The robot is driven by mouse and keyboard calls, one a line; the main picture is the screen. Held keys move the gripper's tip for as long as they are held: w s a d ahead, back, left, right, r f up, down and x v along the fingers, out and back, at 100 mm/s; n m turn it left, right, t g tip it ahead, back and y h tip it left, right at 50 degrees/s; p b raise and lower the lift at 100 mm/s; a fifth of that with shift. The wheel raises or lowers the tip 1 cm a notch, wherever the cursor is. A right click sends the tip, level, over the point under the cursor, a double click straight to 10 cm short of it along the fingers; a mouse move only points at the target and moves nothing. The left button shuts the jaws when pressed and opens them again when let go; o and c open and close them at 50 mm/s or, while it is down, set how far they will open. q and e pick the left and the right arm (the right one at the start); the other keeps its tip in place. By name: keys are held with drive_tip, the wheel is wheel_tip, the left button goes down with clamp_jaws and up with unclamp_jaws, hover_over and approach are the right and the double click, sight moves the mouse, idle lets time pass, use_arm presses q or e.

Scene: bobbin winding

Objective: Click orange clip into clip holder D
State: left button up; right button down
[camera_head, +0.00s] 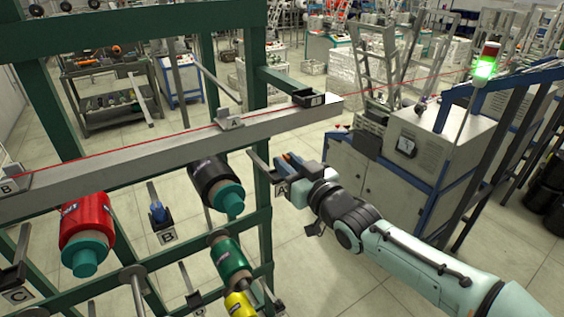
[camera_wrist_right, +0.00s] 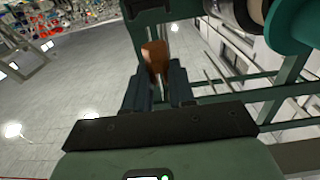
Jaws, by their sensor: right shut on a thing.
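My right gripper (camera_head: 287,162) reaches in from the right to the green frame, beside the holder labelled A (camera_head: 281,191). In the right wrist view its dark fingers (camera_wrist_right: 157,82) are shut on the orange clip (camera_wrist_right: 154,57), which stands up between the fingertips. In the head view the clip is hard to make out at the fingertips. A holder (camera_head: 194,299) low on the frame has a label cut off by the bottom edge, perhaps D; I cannot read it surely. My left gripper is not in view.
Holder B (camera_head: 168,238) carries a blue clip (camera_head: 158,212). Red (camera_head: 85,220), black (camera_head: 211,172), green (camera_head: 230,259) and yellow (camera_head: 240,303) bobbins stick out of the frame. A grey rail (camera_head: 150,150) with a red thread crosses above. A grey machine cabinet (camera_head: 415,150) stands behind my right arm.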

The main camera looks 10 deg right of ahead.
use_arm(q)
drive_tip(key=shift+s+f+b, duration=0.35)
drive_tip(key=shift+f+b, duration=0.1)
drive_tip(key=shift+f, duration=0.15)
use_arm(e)
drive_tip(key=v, duration=0.5)
drive_tip(key=shift+s+d, duration=0.1)
drive_tip(key=shift+s, duration=0.15)
idle(0.9)
